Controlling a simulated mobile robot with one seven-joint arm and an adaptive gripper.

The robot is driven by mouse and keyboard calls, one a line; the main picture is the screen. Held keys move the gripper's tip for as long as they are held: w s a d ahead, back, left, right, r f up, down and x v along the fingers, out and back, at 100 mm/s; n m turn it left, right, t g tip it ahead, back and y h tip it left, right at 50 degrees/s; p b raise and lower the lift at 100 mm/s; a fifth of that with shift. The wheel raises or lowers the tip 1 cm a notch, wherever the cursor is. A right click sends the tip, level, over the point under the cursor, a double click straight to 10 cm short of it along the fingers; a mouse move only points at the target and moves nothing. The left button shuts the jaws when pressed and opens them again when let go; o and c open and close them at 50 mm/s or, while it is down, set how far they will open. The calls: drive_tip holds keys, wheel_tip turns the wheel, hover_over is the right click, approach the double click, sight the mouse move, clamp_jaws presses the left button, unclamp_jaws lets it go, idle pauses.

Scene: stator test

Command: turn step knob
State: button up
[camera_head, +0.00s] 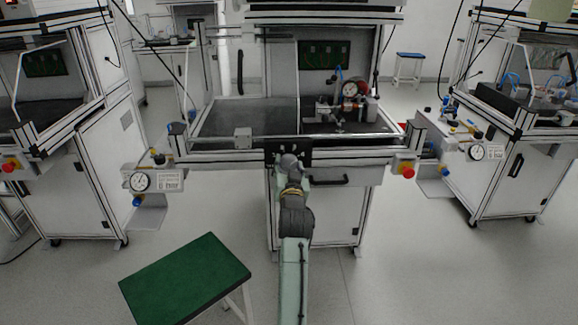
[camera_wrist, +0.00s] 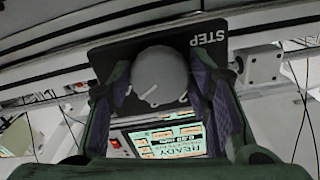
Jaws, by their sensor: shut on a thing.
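The step knob (camera_wrist: 158,75) is a round grey knob with a pointer line on its face. It sits on a black panel (camera_wrist: 104,62) marked "STEP" in white letters. In the wrist view my gripper (camera_wrist: 160,88) has one finger on each side of the knob and is shut on it. In the head view my gripper (camera_head: 290,158) reaches the front edge of the middle test bench and hides the knob there. The black panel (camera_head: 306,154) shows partly behind it.
A lit screen (camera_wrist: 165,140) reading "READY" lies below the panel. A green-topped stool (camera_head: 186,279) stands at the front left. Open floor lies at the right.

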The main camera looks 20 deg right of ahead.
drive_tip(key=shift+m, duration=0.9)
drive_tip(key=o, duration=1.1)
drive_tip(key=shift+o, duration=0.2)
drive_tip(key=v, duration=1.2)
drive_tip(key=shift+r, duration=0.1)
